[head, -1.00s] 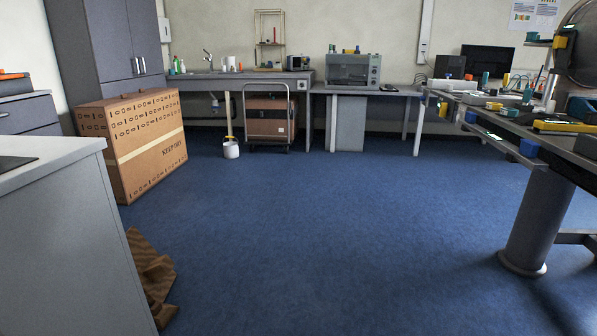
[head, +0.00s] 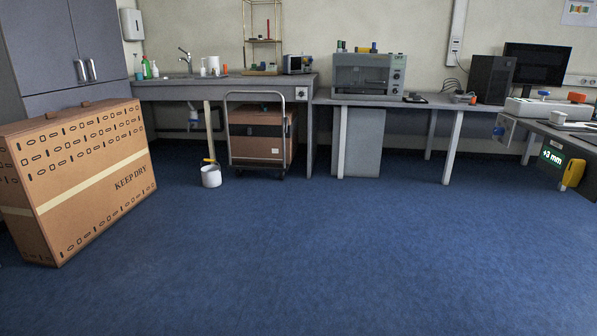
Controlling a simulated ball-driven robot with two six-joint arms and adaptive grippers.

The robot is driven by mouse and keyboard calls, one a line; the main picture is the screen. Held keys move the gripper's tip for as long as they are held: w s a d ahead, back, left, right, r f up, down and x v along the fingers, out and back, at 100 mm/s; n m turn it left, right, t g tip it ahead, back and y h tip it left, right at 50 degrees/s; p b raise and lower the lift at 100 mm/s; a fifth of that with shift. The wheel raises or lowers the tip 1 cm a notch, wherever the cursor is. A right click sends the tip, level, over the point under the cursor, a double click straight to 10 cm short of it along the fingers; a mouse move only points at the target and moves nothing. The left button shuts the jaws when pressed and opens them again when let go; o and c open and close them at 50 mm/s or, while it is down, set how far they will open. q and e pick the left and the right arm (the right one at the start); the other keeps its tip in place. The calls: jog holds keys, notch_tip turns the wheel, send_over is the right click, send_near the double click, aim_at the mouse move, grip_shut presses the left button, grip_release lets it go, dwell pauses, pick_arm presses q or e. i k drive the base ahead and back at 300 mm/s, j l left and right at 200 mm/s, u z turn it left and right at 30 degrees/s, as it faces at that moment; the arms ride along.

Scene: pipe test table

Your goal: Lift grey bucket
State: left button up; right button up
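A small bucket (head: 211,175) stands upright on the blue floor below the sink counter, left of the trolley. It looks white to light grey. A yellow piece (head: 208,161) shows at its rim; I cannot tell whether it is a handle or something behind it. Neither of my grippers is in the head view.
A large cardboard box (head: 80,170) marked KEEP DRY stands at the left. A trolley (head: 258,135) with a brown box stands right of the bucket. A counter (head: 235,85) and table (head: 425,101) line the back wall. The blue floor (head: 310,245) ahead is clear.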

aim_at(211, 174)
jog(key=i+u, duration=0.2)
jog(key=i, duration=0.25)
jog(key=i+u, duration=0.15)
jog(key=i, duration=0.35)
jog(key=i+l+u, duration=0.2)
jog(key=i, duration=0.25)
jog(key=i+u, duration=0.2)
jog(key=i, duration=0.25)
jog(key=i+l+u, duration=0.2)
jog(key=i, duration=0.25)
jog(key=i+j, duration=0.15)
jog(key=i, duration=0.9)
jog(key=i+j, duration=0.2)
jog(key=i, duration=0.85)
jog(key=i+j, duration=0.15)
jog(key=i, duration=0.9)
jog(key=i+l+u, duration=0.1)
jog(key=i, duration=1.15)
